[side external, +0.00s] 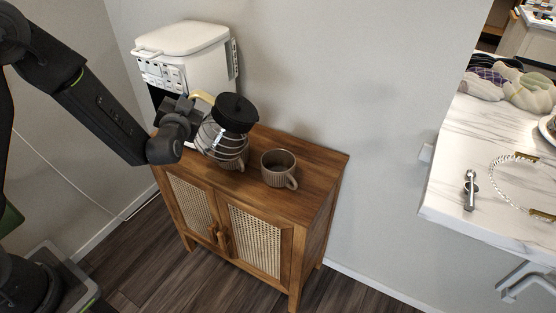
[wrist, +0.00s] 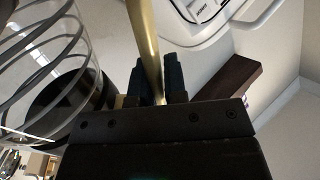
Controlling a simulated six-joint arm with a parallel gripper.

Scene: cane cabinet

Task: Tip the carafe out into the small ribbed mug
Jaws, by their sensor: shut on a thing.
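The carafe (side external: 211,139) is clear glass with dark bands, a black lid (side external: 236,109) and a gold handle (side external: 203,97). My gripper (side external: 193,104) is shut on the handle and holds the carafe above the cabinet top, its lid end leaning right. In the wrist view, the gold handle (wrist: 147,45) stands between my two fingers (wrist: 156,85), with the banded glass (wrist: 45,60) at left. A brown ribbed mug (side external: 279,168) stands upright on the cabinet, right of the carafe. A second brownish mug (side external: 238,163) is partly hidden under the carafe. I cannot tell the carafe's contents.
A white coffee machine (side external: 187,50) stands behind the carafe, against the wall. The wooden cabinet (side external: 315,170) has cane doors and free top space right of the mugs. A marble counter (side external: 450,150) lies farther right, beyond a gap.

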